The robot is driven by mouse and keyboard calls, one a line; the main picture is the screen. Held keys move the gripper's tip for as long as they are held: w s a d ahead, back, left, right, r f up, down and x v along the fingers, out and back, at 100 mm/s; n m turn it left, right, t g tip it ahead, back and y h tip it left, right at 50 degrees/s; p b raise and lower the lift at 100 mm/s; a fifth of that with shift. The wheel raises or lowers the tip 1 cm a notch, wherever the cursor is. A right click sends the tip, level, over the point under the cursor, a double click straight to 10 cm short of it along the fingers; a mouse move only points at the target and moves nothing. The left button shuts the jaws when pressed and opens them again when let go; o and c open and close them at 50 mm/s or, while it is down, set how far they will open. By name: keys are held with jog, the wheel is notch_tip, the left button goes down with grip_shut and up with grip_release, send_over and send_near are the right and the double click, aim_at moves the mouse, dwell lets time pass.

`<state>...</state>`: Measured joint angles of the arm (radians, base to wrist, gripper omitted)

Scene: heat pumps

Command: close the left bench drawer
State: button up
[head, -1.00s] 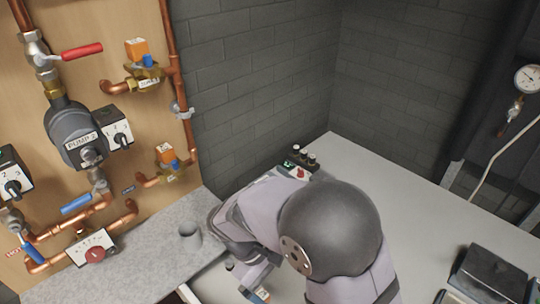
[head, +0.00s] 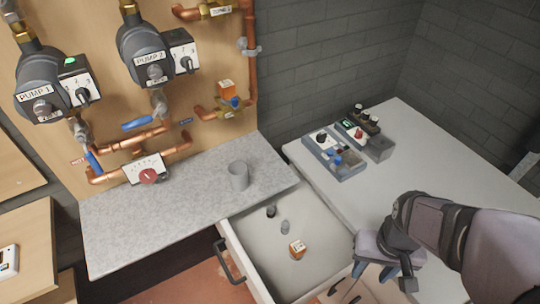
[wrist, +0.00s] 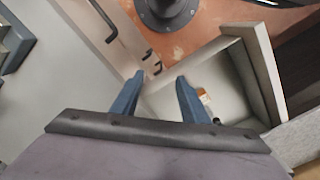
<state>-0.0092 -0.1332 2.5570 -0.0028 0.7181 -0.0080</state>
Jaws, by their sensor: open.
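The left bench drawer (head: 240,247) stands pulled out below the grey bench top in the head view, with a dark bar handle (head: 229,262) on its front. Inside lie an orange and white part (head: 297,250), a dark cap (head: 271,212) and a small grey cylinder (head: 285,227). My gripper (head: 384,277) is open and empty, to the right of the drawer. In the wrist view, my two blue fingers (wrist: 160,78) point toward the drawer area, with the drawer's pale wall (wrist: 265,70) to the right; I cannot tell whether they touch anything.
Pumps and copper pipes (head: 252,90) fill the wooden panel behind. The worktop's middle is clear.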

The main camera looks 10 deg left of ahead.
jog(key=shift+w+a+n, duration=0.1)
jog(key=shift+a+n, duration=0.3)
jog(key=c, duration=0.5)
jog(key=a+n, duration=0.2)
jog(key=w+a+f+n, duration=0.1)
jog(key=a+n, duration=0.1)
jog(key=a, duration=0.1)
jog(key=a+n+h+b, duration=0.1)
jog(key=a+n, duration=0.1)
jog(key=a, duration=0.1)
jog(key=shift+w+f+g, duration=0.25)
jog(key=shift+f+g, duration=0.05)
grip_shut()
jog(key=n+t+h+b, duration=0.2)
jog(key=n, duration=1.1)
send_over(256, 281)
notch_tip(256, 281, down, 4)
jog(key=s+a+f+n+t, duration=0.1)
jog(key=s+a+f+n, duration=0.1)
jog(key=s+a+n, duration=0.5)
jog(key=shift+s+f+t, duration=0.25)
jog(key=shift+s+t, duration=0.15)
jog(key=shift+s, duration=0.45)
